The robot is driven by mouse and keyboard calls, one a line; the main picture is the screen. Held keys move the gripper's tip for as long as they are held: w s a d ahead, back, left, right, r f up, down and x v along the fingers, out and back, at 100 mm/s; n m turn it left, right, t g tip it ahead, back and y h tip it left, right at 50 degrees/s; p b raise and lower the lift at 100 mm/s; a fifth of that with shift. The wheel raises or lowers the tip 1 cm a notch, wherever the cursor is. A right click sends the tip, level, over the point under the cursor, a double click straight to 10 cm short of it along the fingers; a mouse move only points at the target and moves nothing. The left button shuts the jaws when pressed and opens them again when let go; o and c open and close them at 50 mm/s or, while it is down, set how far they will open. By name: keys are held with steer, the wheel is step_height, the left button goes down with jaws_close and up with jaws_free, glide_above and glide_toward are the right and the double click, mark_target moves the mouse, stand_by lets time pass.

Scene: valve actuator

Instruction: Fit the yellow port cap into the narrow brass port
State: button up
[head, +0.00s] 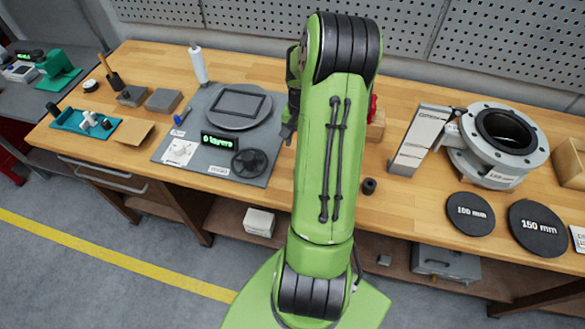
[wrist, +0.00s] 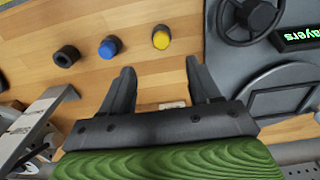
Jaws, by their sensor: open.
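The yellow port cap (wrist: 161,37) stands on the wooden bench in the wrist view, ahead of my fingertips. My gripper (wrist: 161,70) is open and empty above the bench, its two dark fingers wide apart. The yellow cap lies beyond the gap between them, apart from both. No narrow brass port can be made out in either view.
A blue cap (wrist: 109,47) and a black cap (wrist: 66,56) stand left of the yellow one. A grey panel with a handwheel (wrist: 250,18) lies close on the right. In the head view, a flanged valve body (head: 505,130) and black discs (head: 470,213) occupy the bench's right side.

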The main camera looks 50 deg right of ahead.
step_height(320, 180, down, 7)
steer(key=shift+d, duration=0.1)
steer(key=f, duration=0.5)
steer(key=shift+w+d+f, duration=0.15)
steer(key=shift+w, duration=0.1)
steer(key=c, duration=1.1)
